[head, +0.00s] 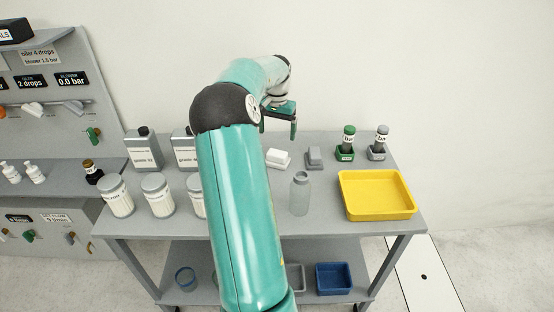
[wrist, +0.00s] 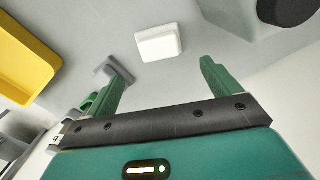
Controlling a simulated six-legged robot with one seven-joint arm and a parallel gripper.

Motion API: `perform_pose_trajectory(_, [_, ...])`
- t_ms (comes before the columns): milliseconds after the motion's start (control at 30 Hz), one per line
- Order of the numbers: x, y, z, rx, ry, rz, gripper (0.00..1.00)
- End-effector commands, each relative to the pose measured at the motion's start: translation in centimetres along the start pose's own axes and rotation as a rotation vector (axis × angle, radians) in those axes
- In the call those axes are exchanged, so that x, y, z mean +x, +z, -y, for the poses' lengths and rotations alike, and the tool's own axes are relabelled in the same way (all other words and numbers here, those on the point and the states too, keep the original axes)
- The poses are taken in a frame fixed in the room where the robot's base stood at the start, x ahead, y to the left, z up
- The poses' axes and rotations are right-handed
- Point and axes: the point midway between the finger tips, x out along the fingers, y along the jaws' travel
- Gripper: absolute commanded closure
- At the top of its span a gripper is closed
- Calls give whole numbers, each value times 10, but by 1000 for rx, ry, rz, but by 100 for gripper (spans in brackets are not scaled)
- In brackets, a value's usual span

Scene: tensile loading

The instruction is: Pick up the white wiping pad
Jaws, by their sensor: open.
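The white wiping pad (head: 278,158) lies on the grey table, near its middle, just right of my arm in the head view. In the wrist view the pad (wrist: 159,43) shows as a small white block beyond and between the fingers. My gripper (wrist: 163,82) is open and empty, with its green fingers spread apart. In the head view my gripper (head: 279,124) hangs above the table, over the area of the pad, and does not touch it.
A grey block (head: 314,157) sits right of the pad. White jars (head: 157,196) and grey containers (head: 143,150) stand left.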

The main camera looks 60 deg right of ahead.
Motion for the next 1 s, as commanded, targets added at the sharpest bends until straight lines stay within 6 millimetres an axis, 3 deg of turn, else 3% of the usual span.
perform_pose_trajectory(200, [40,1,0,-2,1,2,11])
perform_pose_trajectory(467, [59,1,0,-2,1,1,11])
perform_pose_trajectory(700, [94,2,-2,-2,2,1,11])
perform_pose_trajectory(1000, [101,2,-1,-3,-1,-2,11])
